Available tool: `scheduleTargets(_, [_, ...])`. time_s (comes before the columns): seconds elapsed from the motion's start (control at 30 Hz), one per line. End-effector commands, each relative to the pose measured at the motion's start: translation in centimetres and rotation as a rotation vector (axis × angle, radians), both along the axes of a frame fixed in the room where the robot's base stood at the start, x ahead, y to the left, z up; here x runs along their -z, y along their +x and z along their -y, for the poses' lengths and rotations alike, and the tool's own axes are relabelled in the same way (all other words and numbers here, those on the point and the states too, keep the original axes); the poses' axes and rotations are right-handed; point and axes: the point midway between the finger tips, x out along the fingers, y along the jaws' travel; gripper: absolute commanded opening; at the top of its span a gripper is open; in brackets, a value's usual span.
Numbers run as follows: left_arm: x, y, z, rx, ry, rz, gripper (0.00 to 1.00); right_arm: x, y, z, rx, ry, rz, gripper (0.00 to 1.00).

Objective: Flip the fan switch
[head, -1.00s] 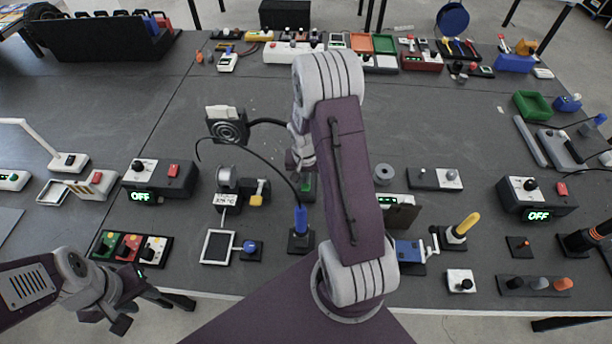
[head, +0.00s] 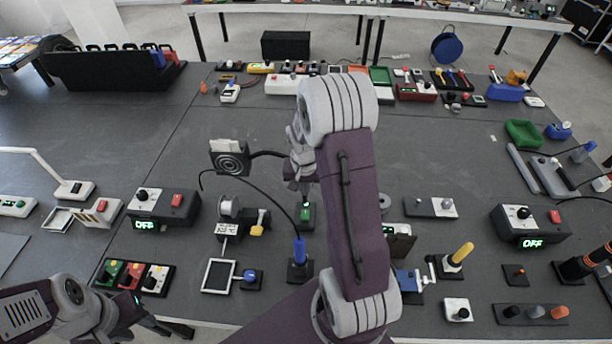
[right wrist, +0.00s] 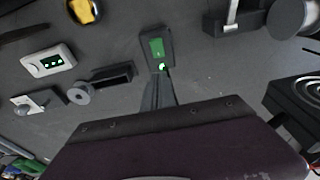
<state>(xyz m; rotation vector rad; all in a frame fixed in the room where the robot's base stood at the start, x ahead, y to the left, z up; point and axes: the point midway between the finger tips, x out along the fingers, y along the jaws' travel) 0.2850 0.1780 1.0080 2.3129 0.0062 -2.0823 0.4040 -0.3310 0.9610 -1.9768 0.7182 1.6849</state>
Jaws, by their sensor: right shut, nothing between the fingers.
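A small switch box with a green face (head: 306,214) sits mid-table in the head view. It also shows in the right wrist view (right wrist: 156,48), at upper middle. I cannot tell for certain that it is the fan switch. A black square unit with concentric rings (head: 231,160), which looks like the fan, stands to its left on a curved black cable. My right gripper (head: 301,190) is shut and empty, just above the green switch. In the right wrist view its fingertips (right wrist: 161,72) are at the switch's near edge; contact is unclear. My left gripper (head: 128,313) hangs at the table's front left edge; its jaws are unclear.
Two control boxes reading OFF stand at left (head: 161,207) and right (head: 530,224). A blue-handled joystick (head: 300,255) stands in front of the green switch. A row of colored switches (head: 134,277) is near my left gripper.

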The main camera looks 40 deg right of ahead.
Motion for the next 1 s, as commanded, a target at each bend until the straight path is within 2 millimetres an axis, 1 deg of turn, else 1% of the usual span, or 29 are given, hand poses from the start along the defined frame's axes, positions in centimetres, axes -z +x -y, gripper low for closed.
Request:
scheduleTargets(0.03, [0.0, 0.0, 0.0, 0.000, 0.000, 0.000, 0.36, -1.1, 0.3, 0.2, 0.001, -0.002, 0.005, 0.00])
scheduleTargets(0.1, [0.0, 0.0, 0.0, 0.000, 0.000, 0.000, 0.36, -2.3, 0.4, 0.3, 0.001, -0.001, 0.003, 0.00])
scheduleTargets(0.2, [0.0, 0.0, 0.0, 0.000, 0.000, 0.000, 0.36, -3.6, 0.5, 0.4, 0.001, -0.001, 0.003, 0.00])
scheduleTargets(0.3, [0.0, 0.0, 0.0, 0.000, 0.000, 0.000, 0.36, -4.3, 0.6, 0.5, 0.000, -0.001, 0.001, 0.00])
scheduleTargets(0.4, [0.0, 0.0, 0.0, 0.000, 0.000, 0.000, 0.36, -4.6, 0.6, 0.5, 0.000, 0.000, 0.000, 0.00])
scheduleTargets(1.0, [-0.1, 0.0, 0.0, 0.000, 0.000, 0.000, 0.36, -4.5, 0.5, 0.5, 0.000, 0.000, -0.001, 0.00])
